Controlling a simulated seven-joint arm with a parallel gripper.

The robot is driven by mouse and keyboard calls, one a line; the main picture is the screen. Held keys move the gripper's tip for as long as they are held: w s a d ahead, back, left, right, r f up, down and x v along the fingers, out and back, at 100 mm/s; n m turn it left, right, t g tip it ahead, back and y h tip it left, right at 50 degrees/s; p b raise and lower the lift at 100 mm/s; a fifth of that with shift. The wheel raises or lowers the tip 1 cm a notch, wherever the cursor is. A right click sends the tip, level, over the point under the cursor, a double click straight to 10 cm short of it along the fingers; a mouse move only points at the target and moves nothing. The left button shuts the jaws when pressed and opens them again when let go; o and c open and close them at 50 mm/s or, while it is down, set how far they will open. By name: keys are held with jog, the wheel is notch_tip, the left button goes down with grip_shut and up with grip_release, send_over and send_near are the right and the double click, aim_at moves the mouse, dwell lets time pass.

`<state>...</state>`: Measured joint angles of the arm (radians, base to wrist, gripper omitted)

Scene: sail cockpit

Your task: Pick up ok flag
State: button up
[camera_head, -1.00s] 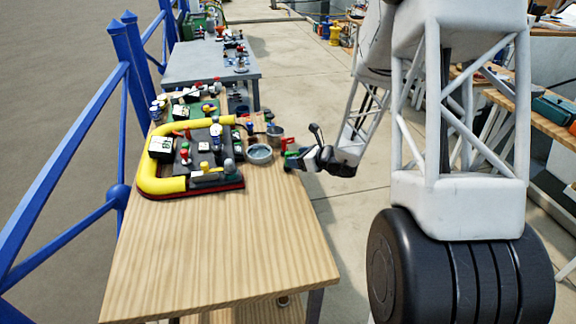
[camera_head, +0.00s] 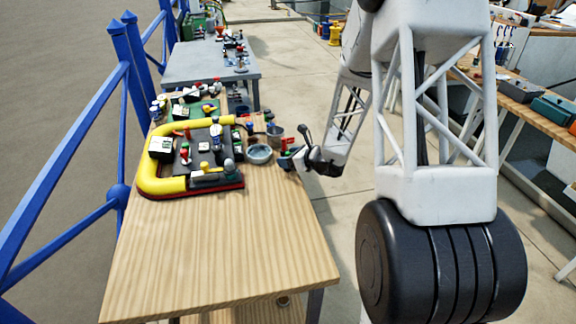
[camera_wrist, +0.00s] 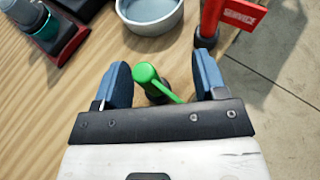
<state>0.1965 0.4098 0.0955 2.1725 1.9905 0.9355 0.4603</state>
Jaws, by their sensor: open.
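A green-topped flag (camera_wrist: 148,76) on a small dark round base stands on the wooden table. It is seen nearly end-on, so any writing on it is hidden. My gripper (camera_wrist: 160,68) is open, with one blue finger to either side of the green flag. Whether a finger touches it I cannot tell. In the head view my gripper (camera_head: 302,157) is at the table's right edge, and the green flag is hard to make out there. A red flag marked SERVICE (camera_wrist: 238,15) stands just beyond the right finger; it also shows in the head view (camera_head: 288,142).
A grey round bowl (camera_wrist: 150,12) sits beyond the fingers, left of the red flag. A yellow-rimmed model cockpit (camera_head: 160,185) with several small pieces lies to the left. The near part of the wooden table (camera_head: 220,250) is clear. A blue railing (camera_head: 75,130) runs along the left.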

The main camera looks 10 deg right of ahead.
grip_shut()
dwell(0.3)
jog(key=shift+r, duration=0.2)
jog(key=shift+r, duration=1.6)
jog(key=s+r, duration=0.1)
jog(key=s, duration=1.5)
jog(key=shift+a+r, duration=0.2)
jog(key=shift+r, duration=0.05)
jog(key=shift+w, duration=0.1)
